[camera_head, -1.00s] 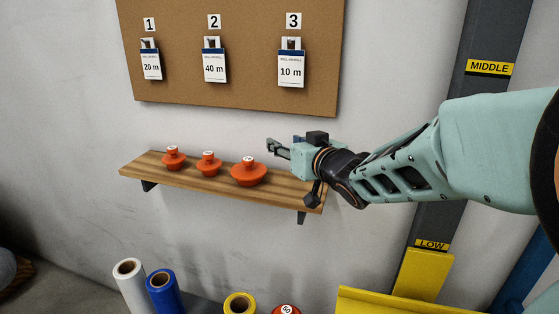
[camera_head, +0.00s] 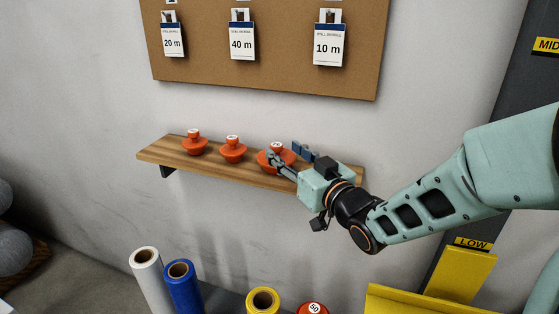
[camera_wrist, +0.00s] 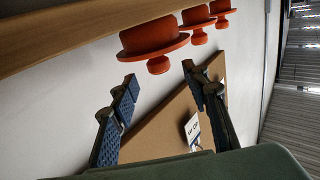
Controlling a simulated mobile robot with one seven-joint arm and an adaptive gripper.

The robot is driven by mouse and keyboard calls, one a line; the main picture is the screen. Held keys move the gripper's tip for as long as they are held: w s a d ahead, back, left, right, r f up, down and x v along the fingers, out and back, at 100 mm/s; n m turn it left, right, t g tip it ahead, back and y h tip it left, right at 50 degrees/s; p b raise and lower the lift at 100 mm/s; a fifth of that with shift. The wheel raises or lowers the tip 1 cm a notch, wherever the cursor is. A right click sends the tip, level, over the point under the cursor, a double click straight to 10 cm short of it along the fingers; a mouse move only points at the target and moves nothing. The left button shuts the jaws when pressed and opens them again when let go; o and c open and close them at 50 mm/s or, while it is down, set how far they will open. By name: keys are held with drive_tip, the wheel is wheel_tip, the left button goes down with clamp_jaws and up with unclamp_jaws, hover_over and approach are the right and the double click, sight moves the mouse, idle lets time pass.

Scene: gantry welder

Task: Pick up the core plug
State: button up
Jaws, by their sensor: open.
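Three orange core plugs with knobs and wide flanges stand in a row on a wooden wall shelf: left (camera_head: 194,145), middle (camera_head: 233,151) and right (camera_head: 268,163). My gripper (camera_head: 285,153) is open and empty at the right plug, its fingers pointing toward it. One finger overlaps that plug in the head view. In the wrist view the right plug (camera_wrist: 148,36) is nearest, its knob just beyond and between the spread fingertips (camera_wrist: 159,73). No grip on it shows. The other two plugs (camera_wrist: 195,17) (camera_wrist: 221,7) line up behind it.
The wooden shelf (camera_head: 215,168) is fixed to a grey wall. Above it hangs a cork board (camera_head: 290,75) with tags of 20 m, 40 m and 10 m. Below stand white, blue and yellow rolls (camera_head: 184,287) and a red item marked 50 (camera_head: 312,308). A yellow structure (camera_head: 420,302) is at lower right.

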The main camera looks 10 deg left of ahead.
sight(279, 148)
drive_tip(key=x, duration=0.5)
drive_tip(key=shift+f, duration=0.15)
drive_tip(key=shift+c, duration=0.2)
clamp_jaws()
